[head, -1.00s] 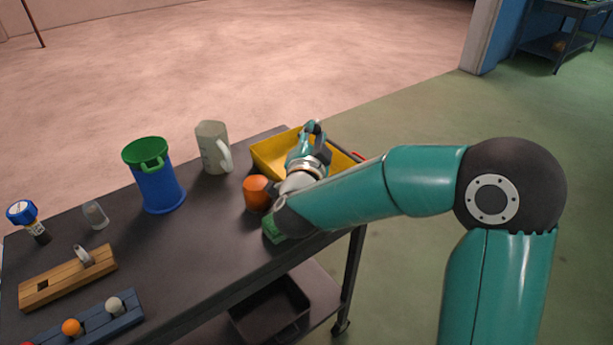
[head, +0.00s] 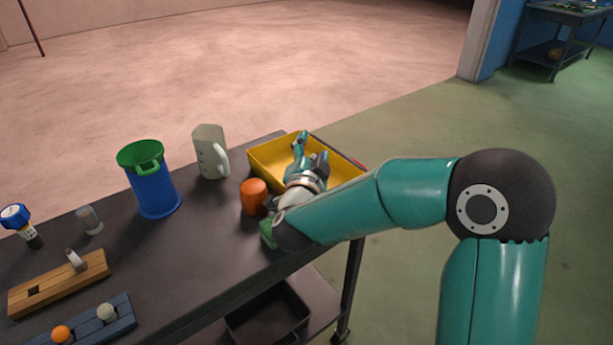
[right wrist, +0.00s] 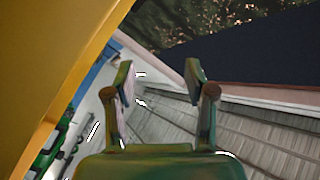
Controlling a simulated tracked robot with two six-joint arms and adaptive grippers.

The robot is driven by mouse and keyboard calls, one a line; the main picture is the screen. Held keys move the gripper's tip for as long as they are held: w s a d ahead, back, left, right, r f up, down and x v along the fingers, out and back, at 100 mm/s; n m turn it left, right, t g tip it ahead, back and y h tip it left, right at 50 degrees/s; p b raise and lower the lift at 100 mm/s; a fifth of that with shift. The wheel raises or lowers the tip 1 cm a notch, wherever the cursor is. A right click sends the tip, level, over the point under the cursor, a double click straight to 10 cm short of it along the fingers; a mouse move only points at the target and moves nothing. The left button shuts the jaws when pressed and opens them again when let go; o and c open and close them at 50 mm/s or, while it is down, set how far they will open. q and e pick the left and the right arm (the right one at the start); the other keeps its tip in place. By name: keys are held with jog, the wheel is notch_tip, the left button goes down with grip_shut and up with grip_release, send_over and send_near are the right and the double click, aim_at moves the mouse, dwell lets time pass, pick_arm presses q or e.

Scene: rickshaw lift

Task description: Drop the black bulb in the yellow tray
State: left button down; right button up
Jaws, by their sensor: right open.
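The yellow tray (head: 262,162) stands at the far right end of the dark table. My right gripper (head: 311,153) is over the tray, its fingers spread apart. In the right wrist view the open fingers (right wrist: 160,88) have nothing visible between them, and a yellow wall of the tray (right wrist: 40,70) fills the left side. I cannot make out the black bulb in either view; the tray's inside is partly hidden by my gripper and arm. My left gripper is not in view.
An orange object (head: 254,197) stands close left of my right wrist, with a green object (head: 268,233) near the edge. A grey-green pitcher (head: 210,150), blue bin (head: 154,190), glass (head: 89,219), wooden block (head: 60,284) and blue rack (head: 120,318) stand further left.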

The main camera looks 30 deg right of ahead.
notch_tip(320, 180, up, 10)
dwell(0.6)
jog(key=shift+f, duration=0.1)
